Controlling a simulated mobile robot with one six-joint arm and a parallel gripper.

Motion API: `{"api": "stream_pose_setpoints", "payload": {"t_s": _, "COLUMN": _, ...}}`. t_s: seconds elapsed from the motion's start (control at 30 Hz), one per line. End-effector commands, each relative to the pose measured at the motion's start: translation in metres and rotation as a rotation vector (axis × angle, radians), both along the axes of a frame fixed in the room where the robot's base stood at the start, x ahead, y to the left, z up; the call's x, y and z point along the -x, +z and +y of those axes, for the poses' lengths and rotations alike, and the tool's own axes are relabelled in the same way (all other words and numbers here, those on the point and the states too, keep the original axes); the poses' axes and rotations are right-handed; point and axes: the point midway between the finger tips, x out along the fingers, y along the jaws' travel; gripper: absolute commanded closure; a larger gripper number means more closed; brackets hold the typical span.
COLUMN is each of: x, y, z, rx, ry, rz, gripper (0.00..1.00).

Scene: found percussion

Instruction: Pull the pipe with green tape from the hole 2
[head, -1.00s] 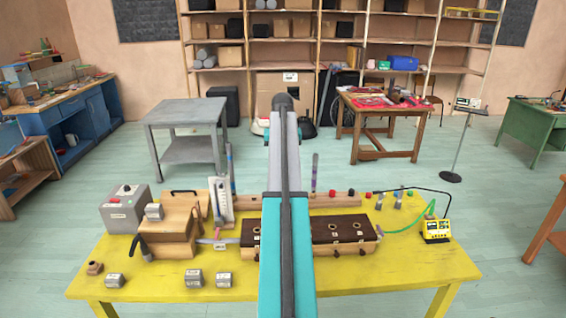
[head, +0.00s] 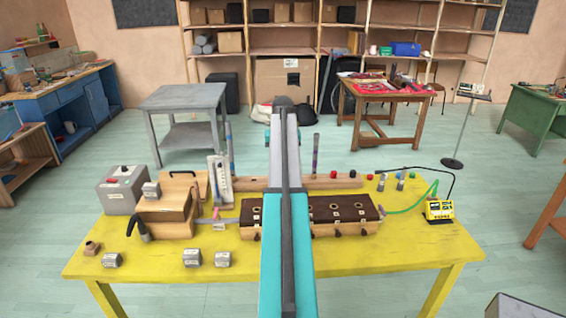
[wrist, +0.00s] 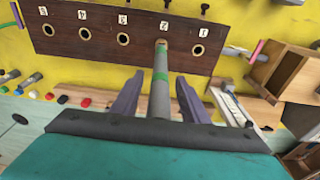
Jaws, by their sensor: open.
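In the wrist view a grey pipe with green tape bands (wrist: 160,75) stands in the hole labelled 2 of a dark wooden board (wrist: 100,55). The board's holes and number tags run in a row. My gripper (wrist: 158,88) is open, with one finger on each side of the pipe. In the head view the brown-topped block (head: 345,208) shows on the yellow table, but my arm hides hole 2, the pipe and my gripper.
Wooden boxes (head: 168,212) and a grey box (head: 122,190) are at the table's left. A yellow meter (head: 438,210) with a green cable sits at the right.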

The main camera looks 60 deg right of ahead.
Motion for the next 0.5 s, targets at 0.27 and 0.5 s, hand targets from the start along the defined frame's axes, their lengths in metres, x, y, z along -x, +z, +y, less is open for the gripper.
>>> {"api": "stream_pose_setpoints", "payload": {"t_s": 0.27, "x": -0.0006, "y": -0.0013, "z": 0.0001, "rx": 0.0, "ry": 0.001, "rz": 0.0, "gripper": 0.59}}
{"api": "stream_pose_setpoints", "payload": {"t_s": 0.5, "x": -0.0009, "y": -0.0011, "z": 0.0005, "rx": 0.0, "ry": 0.001, "rz": 0.0, "gripper": 0.9}}
